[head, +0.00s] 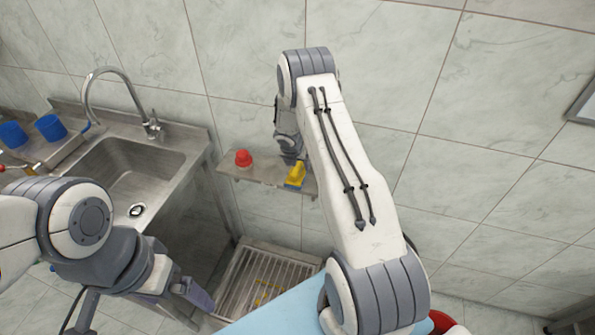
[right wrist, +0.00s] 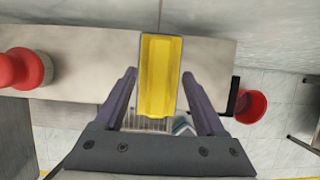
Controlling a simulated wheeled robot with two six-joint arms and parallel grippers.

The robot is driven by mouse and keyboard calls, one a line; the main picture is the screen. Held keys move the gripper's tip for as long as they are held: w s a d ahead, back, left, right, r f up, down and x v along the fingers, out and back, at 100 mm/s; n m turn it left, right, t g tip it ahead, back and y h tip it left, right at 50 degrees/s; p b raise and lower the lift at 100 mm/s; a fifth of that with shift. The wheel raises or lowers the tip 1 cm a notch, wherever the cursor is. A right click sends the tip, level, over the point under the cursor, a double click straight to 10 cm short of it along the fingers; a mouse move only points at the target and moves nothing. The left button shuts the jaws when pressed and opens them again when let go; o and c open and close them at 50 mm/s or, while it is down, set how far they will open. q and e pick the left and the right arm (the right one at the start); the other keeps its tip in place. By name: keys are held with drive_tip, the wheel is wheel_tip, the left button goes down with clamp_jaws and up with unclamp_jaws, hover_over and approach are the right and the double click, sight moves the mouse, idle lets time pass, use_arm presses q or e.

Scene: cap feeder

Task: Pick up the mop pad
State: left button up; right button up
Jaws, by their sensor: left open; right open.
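A yellow block-like pad (head: 295,175), which I take to be the mop pad, lies on the wall shelf near its right end. In the right wrist view the yellow pad (right wrist: 160,75) points toward my right gripper (right wrist: 157,103). Its near end lies between the two open fingers, with a gap on each side. In the head view my right gripper (head: 290,160) is just above the pad and partly hidden by my arm. My left gripper (head: 195,295) is low on the left, away from the shelf, and holds nothing that I can see.
A red knob-like object (head: 243,158) stands on the steel shelf (head: 262,176), left of the pad. A sink (head: 135,175) with two blue cups beside it is at the left. A slatted rack (head: 262,285) is below. A light-blue surface (head: 280,308) is in front.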

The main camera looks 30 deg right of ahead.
drive_tip(key=shift+w+d+f, duration=0.15)
drive_tip(key=shift+d+f, duration=0.05)
drive_tip(key=shift+f, duration=0.45)
drive_tip(key=shift+f, duration=0.1)
clamp_jaws()
